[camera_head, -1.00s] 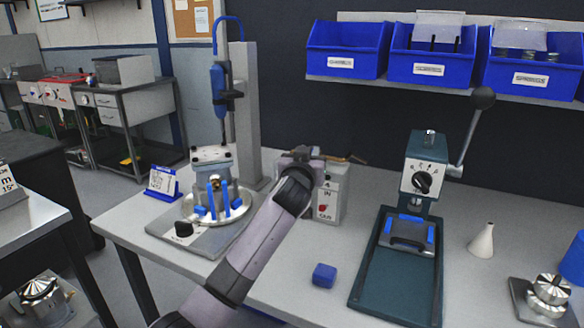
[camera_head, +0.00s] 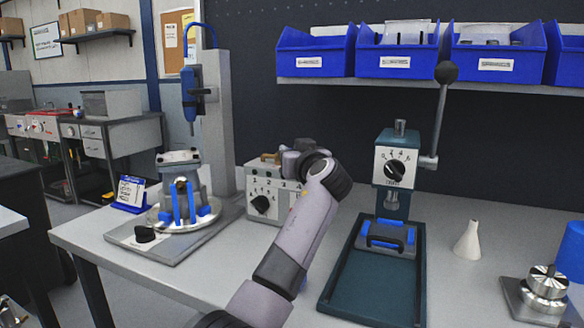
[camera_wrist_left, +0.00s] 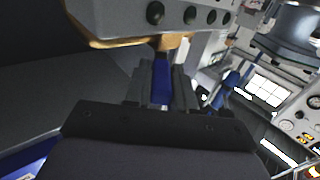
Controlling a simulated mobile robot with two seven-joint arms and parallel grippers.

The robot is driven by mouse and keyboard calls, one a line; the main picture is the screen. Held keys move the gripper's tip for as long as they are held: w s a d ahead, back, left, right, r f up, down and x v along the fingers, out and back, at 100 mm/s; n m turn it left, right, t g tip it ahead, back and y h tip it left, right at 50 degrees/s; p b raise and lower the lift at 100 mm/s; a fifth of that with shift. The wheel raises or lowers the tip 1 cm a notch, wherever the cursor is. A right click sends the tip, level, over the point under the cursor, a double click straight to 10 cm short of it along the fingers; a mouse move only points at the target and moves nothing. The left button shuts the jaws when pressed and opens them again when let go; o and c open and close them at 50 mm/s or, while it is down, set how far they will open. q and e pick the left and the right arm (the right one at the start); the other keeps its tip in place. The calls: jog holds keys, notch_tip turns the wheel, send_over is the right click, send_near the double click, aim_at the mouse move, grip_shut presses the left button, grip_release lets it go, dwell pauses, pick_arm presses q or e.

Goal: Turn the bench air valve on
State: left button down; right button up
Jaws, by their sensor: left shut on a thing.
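My left arm reaches up from the bottom of the head view to the control box (camera_head: 262,180) at the back of the bench. My left gripper (camera_head: 292,156) is at the top of this box, mostly hidden by its own wrist. In the left wrist view the gripper (camera_wrist_left: 162,80) is shut on a narrow blue handle (camera_wrist_left: 161,88), which I take to be the air valve's. A brass-coloured part (camera_wrist_left: 135,42) lies just beyond the fingers. A bit of brass (camera_head: 270,157) also shows above the box. The handle's angle cannot be told. My right gripper is not in view.
A drill stand (camera_head: 190,100) with a round fixture (camera_head: 182,213) stands left of the box. A green lever press (camera_head: 395,165) stands to the right. Blue bins (camera_head: 397,62) hang above. A white cone (camera_head: 468,240) and metal parts (camera_head: 546,285) are at the right.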

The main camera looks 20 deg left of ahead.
pick_arm(q)
jog(key=shift+w+d+n+g+y+b, duration=0.2)
jog(key=shift+n+g+y, duration=0.25)
jog(key=shift+g, duration=0.1)
jog(key=shift+w+d+n+g+y+b, duration=0.15)
jog(key=shift+w+n+g+y, duration=0.05)
jog(key=shift+n+g+y, duration=0.3)
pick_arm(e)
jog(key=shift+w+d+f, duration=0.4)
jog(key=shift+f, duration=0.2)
pick_arm(q)
jog(key=shift+g, duration=0.25)
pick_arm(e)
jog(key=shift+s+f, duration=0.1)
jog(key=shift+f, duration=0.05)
pick_arm(q)
jog(key=c, duration=1)
grip_release()
jog(key=shift+b+v, duration=0.35)
jog(key=shift+v, duration=3.2)
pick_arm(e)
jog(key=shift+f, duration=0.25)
pick_arm(q)
jog(key=shift+w+f, duration=0.1)
